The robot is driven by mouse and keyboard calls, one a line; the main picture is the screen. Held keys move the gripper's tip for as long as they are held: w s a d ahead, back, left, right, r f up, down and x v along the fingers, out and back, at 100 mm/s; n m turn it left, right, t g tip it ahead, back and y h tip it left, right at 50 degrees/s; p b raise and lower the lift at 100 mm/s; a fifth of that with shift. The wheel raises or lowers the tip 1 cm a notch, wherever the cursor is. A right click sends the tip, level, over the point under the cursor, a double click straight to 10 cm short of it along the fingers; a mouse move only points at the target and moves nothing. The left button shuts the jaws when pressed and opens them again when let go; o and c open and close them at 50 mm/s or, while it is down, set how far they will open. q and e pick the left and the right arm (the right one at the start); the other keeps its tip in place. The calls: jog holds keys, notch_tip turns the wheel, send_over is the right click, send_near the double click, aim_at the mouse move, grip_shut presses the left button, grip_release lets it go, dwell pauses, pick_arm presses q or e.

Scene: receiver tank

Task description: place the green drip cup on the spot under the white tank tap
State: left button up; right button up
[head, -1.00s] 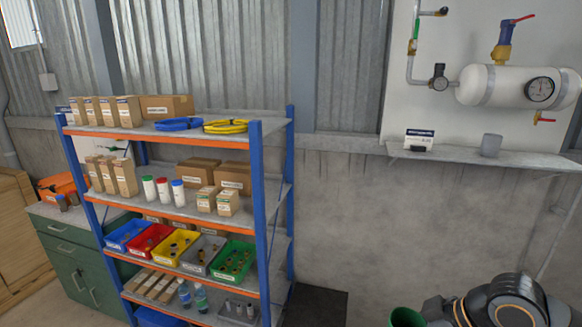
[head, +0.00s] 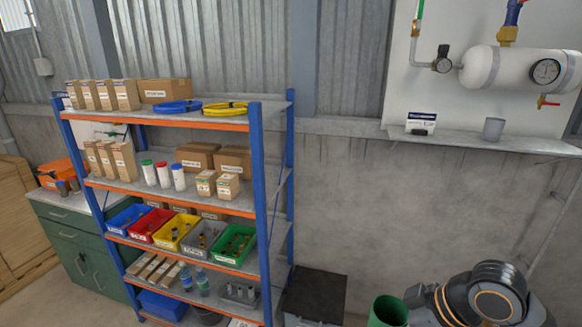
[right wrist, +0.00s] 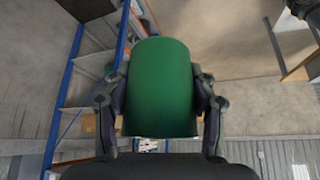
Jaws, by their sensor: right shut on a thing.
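The green drip cup (head: 388,311) shows at the bottom of the head view, beside my right arm. In the right wrist view the cup (right wrist: 160,88) fills the middle. My right gripper (right wrist: 161,90) is shut on it, with one finger on each side. The white tank (head: 520,70) is mounted on the wall panel at the upper right, with a gauge on its end. Its tap (head: 546,102), with a red handle, hangs below the tank above a grey shelf (head: 460,139). My left gripper is not in view.
A grey cup (head: 493,129) and a small labelled card (head: 421,122) stand on the grey shelf under the tank. A blue and orange rack (head: 255,190) with boxes and coloured bins stands at the left. The wall between rack and tank is clear.

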pick_arm(q)
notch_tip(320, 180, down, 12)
jog(key=b, duration=0.9)
pick_arm(e)
notch_tip(320, 180, down, 12)
jog(key=shift+d, duration=0.15)
